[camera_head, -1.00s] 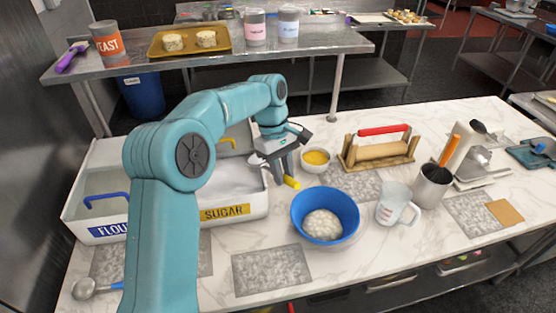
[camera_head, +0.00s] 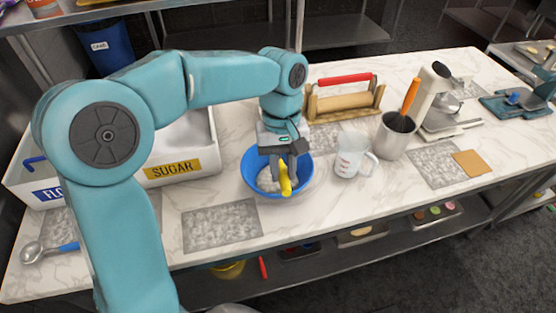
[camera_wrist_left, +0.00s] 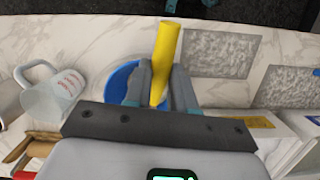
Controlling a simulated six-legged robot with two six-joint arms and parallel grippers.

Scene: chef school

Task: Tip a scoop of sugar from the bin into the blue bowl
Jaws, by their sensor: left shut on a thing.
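The blue bowl (camera_head: 249,171) stands on the marble counter with white contents inside. It shows partly in the left wrist view (camera_wrist_left: 118,82). My left gripper (camera_head: 284,180) is over the bowl, shut on the yellow handle of a scoop (camera_head: 286,176); the handle also shows in the left wrist view (camera_wrist_left: 165,55). The scoop's head is hidden, so I cannot tell what it holds. The white sugar bin (camera_head: 206,140), with a yellow SUGAR label, is to the left, partly behind my arm. My right gripper is out of view.
A measuring jug (camera_head: 349,158) stands just right of the bowl, and a metal utensil pot (camera_head: 397,136) beyond it. A rolling pin rack (camera_head: 345,101) is behind. A grey mat (camera_head: 221,225) lies front left. A metal spoon (camera_head: 32,250) lies at far left.

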